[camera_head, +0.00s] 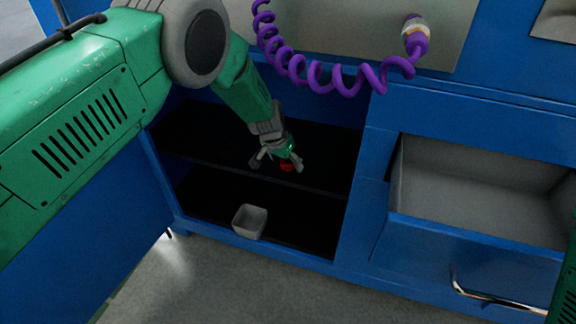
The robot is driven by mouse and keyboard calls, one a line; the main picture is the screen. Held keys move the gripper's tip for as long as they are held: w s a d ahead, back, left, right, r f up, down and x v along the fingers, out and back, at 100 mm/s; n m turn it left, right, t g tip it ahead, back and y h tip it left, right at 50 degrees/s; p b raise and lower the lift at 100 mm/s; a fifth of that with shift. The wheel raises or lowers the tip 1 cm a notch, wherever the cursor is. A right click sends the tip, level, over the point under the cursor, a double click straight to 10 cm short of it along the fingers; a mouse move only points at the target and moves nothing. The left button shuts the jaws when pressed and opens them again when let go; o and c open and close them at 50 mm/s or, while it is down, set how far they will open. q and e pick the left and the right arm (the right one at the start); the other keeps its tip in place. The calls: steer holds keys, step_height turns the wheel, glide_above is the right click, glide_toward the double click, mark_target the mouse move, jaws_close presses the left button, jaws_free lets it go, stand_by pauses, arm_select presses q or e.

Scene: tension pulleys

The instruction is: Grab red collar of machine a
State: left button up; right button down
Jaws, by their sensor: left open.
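My left gripper (279,160) reaches down from the upper left into the open blue cabinet, over its dark upper shelf. Its fingers are spread. A small red object (287,167) shows between and just beyond the fingers, near the right-hand finger. It is partly hidden and too small for me to tell whether it is the red collar or whether a finger touches it. I cannot make out machine a as a whole. My right gripper is not in view.
A small grey open box (249,221) sits on the lower shelf. An open grey drawer (470,190) with a metal handle (495,300) juts out at right. A purple coiled hose (318,75) hangs above the cabinet opening. A blue panel (85,240) stands at left.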

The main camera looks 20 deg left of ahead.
arm_select(q)
steer(key=shift+a, duration=0.1)
steer(key=c, duration=1.2)
steer(key=shift+d+r, duration=0.15)
steer(key=shift+d, duration=0.25)
